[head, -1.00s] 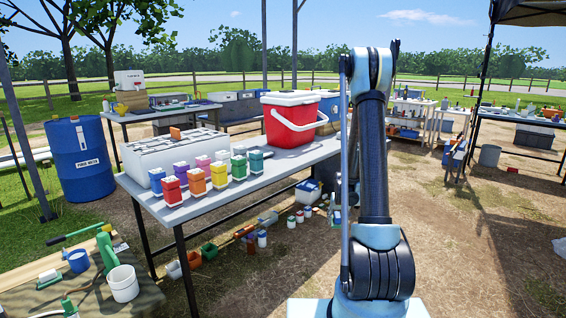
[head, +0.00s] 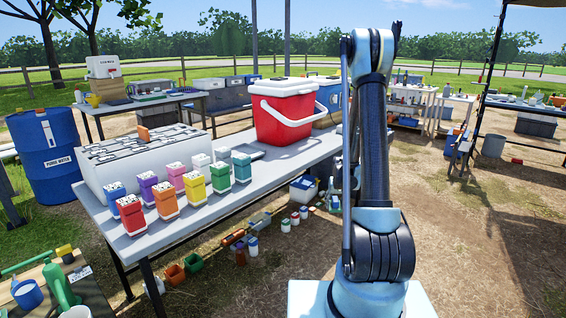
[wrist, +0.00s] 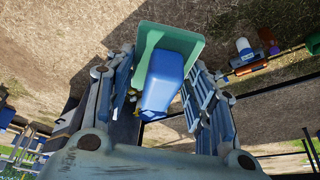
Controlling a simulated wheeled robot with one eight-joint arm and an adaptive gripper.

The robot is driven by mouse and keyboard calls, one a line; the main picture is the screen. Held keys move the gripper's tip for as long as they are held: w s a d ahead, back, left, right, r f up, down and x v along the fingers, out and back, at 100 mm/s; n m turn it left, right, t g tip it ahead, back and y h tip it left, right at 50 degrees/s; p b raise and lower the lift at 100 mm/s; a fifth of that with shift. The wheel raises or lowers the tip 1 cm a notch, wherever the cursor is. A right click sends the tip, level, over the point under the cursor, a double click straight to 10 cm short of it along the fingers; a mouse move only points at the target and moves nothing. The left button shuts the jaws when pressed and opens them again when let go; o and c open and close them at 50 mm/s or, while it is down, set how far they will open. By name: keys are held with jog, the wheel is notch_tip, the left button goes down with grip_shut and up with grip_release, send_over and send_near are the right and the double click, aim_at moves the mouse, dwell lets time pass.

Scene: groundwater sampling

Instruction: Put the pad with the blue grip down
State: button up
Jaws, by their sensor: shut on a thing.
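The pad is a green plate (wrist: 184,44) with a blue grip (wrist: 165,80) standing on it, in the wrist view. My gripper (wrist: 160,72) has its two fingers on either side of the blue grip and is shut on it. The pad is held clear over bare ground in that view, tilted in the picture. The fingers hide part of the plate's underside edges. In the head view my arm stands upright at the right of centre, and neither the gripper nor the pad can be made out there.
A long grey table (head: 205,214) carries a white case (head: 140,160), several coloured bottles (head: 193,185) and a red cooler (head: 283,115). Small containers (head: 252,246) lie on the ground under it. A blue barrel (head: 45,160) stands at left. Bare ground (head: 480,240) is open at right.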

jog(key=shift+w+a, duration=0.15)
